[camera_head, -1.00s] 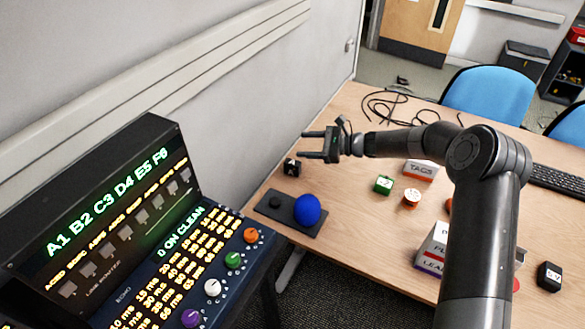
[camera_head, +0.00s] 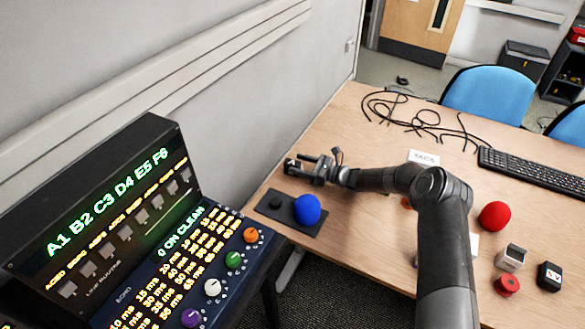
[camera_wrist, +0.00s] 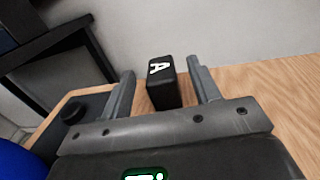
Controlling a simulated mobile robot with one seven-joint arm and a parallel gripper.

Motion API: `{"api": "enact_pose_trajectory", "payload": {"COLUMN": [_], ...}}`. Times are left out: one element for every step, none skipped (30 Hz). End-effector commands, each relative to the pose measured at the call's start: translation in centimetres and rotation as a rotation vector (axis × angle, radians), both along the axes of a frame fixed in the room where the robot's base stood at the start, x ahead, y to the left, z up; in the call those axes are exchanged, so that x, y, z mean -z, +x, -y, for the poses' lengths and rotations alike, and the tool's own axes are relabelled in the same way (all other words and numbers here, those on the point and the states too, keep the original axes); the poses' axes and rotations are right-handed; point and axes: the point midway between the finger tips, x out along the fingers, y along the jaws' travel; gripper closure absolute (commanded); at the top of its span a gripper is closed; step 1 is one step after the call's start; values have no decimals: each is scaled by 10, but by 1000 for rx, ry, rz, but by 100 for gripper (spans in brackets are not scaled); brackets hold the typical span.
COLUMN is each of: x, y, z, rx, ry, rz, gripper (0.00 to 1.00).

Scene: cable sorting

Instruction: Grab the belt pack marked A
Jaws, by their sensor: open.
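The black belt pack marked with a white A (camera_wrist: 161,83) stands on the wooden table near its far left end. In the wrist view it is between the two fingers, with a gap showing on either side. The head view shows the pack (camera_head: 290,167) small and partly covered by the fingers. My gripper (camera_head: 297,164) is open and low over the table, its fingers pointing left around the pack. In the wrist view my gripper (camera_wrist: 162,78) holds nothing firmly; whether either finger touches the pack is hard to tell.
A dark tray (camera_head: 271,216) with a blue ball (camera_head: 307,209) lies just in front of my gripper. The wall stands close behind. Another black pack (camera_head: 549,276), a red ball (camera_head: 494,215), a keyboard (camera_head: 530,172) and loose cables (camera_head: 420,122) are to the right.

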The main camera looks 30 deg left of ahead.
Motion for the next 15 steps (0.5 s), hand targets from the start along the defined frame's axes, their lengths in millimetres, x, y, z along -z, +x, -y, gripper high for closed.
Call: {"api": "enact_pose_trajectory", "payload": {"x": [7, 9, 7, 7, 7, 7, 7, 7, 7, 7, 7, 7, 6, 6, 6], "y": [-1, -1, -2, -3, -3, -4, -4, -4, -5, -5, -5, -5, -5, -5, -5], "z": [0, -3, -12, -18, -23, -29, -34, -37, -42, -45, -47, -49, -49, -50, -50], "rx": [-1, -2, -3, -3, -2, -2, -2, -2, -1, -1, -1, 0, 0, 0, 1], "ry": [-1, -1, 0, -1, -1, -1, -1, -2, -1, -1, -1, -1, -1, 0, 0], "rz": [-2, -1, 2, 2, 2, 2, 2, 2, 2, 2, 1, 1, 1, 1, 1], "gripper": [44, 44, 44, 44, 44, 44, 44, 44, 44, 44, 44, 44, 44, 44, 44]}}
